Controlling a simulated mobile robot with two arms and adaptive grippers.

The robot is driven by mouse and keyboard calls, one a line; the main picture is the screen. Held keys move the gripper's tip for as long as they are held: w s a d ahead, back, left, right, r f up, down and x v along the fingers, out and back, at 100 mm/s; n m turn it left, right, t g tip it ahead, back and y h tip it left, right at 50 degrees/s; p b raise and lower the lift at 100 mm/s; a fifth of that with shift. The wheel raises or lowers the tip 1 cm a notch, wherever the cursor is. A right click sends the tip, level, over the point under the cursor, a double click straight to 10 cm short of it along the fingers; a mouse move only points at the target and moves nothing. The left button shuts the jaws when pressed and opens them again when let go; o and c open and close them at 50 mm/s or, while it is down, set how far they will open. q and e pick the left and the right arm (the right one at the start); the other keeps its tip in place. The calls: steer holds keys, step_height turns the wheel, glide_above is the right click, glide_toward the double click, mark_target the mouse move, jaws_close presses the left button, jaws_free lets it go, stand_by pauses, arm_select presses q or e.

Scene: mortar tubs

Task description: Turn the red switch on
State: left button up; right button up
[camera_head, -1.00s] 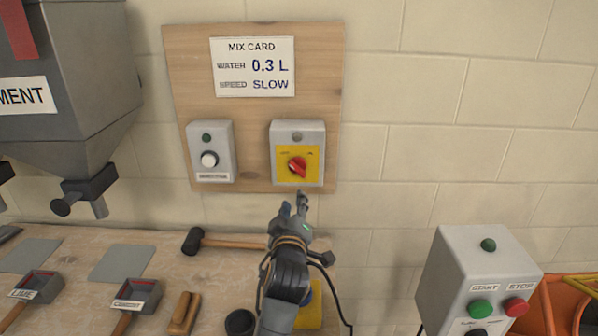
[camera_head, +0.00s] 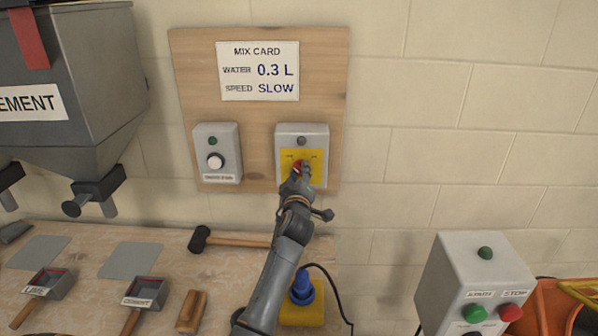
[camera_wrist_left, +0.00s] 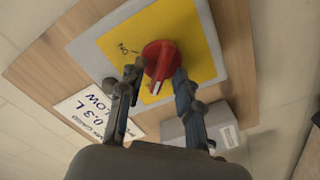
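The red switch (camera_head: 298,168) is a rotary knob on the yellow plate of a grey box (camera_head: 302,131) on the wooden wall board. My left gripper (camera_head: 302,172) is at the knob and hides part of it. In the left wrist view, the fingers of my left gripper (camera_wrist_left: 157,74) stand on either side of the red knob (camera_wrist_left: 157,56), apart from each other. Firm contact cannot be made out. The knob's white mark points down in that view, away from the "ON" label. The lamp (camera_head: 302,141) above the plate is grey. My right gripper is not in view.
A second grey box (camera_head: 217,137) with a white button hangs left of the switch, below the mix card (camera_head: 258,71). A mallet (camera_head: 232,240), scoops and a yellow-blue item lie on the bench. A start/stop box (camera_head: 476,275) stands at right.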

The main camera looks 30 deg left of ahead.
arm_select(q)
steer(key=shift+w+a, duration=0.1)
steer(key=shift+w, duration=0.05)
jaws_close()
